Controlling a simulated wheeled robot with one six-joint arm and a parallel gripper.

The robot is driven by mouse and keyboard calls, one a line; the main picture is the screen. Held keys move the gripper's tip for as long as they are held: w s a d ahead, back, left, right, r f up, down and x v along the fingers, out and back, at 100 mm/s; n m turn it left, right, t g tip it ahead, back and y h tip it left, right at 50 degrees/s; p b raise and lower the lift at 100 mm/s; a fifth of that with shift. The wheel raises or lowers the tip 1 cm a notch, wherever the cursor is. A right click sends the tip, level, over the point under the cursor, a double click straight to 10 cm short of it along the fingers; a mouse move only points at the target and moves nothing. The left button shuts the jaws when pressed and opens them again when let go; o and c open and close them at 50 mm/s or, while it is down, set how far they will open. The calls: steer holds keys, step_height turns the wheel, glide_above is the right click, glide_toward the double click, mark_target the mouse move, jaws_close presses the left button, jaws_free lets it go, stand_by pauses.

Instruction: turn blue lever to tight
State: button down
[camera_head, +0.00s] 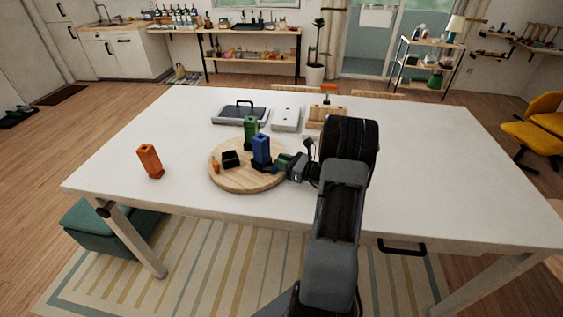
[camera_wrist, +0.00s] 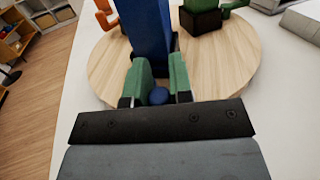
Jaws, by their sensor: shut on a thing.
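A tall blue block (camera_head: 262,149) stands upright on a round wooden board (camera_head: 240,182) on the white table. It also shows in the wrist view (camera_wrist: 147,28). My gripper (camera_head: 281,163) reaches in from the right, low beside the blue block. In the wrist view my gripper's green pads (camera_wrist: 159,85) are shut on the blue lever (camera_wrist: 158,96), whose rounded end shows between them. The rest of the lever is hidden by the pads. I cannot read any tight mark.
A green block (camera_head: 250,132), a black block (camera_head: 231,159) and a small orange part (camera_head: 215,168) are also on the board. An orange block (camera_head: 150,161) stands on the table to the left. A grey case (camera_head: 240,114) lies behind. The table's front left is clear.

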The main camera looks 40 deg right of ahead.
steer(key=m+h+b, duration=0.1)
steer(key=h, duration=0.1)
steer(key=m+t+h, duration=0.1)
steer(key=h, duration=0.1)
steer(key=s+m+h+b, duration=0.1)
steer(key=m+h, duration=0.1)
steer(key=shift+a+f+t+b, duration=0.15)
steer(key=shift+a+t+b, duration=0.15)
steer(key=shift+a+t, duration=0.1)
steer(key=shift+s+a+m+h+b, duration=0.1)
steer(key=shift+m+h+b, duration=0.7)
steer(key=shift+h, duration=0.55)
steer(key=shift+s+a+m+h+b, duration=0.1)
steer(key=shift+m+h+b, duration=0.45)
steer(key=shift+m+h, duration=0.6)
steer(key=shift+h, duration=0.3)
steer(key=shift+r, duration=0.2)
steer(key=c, duration=1)
jaws_free()
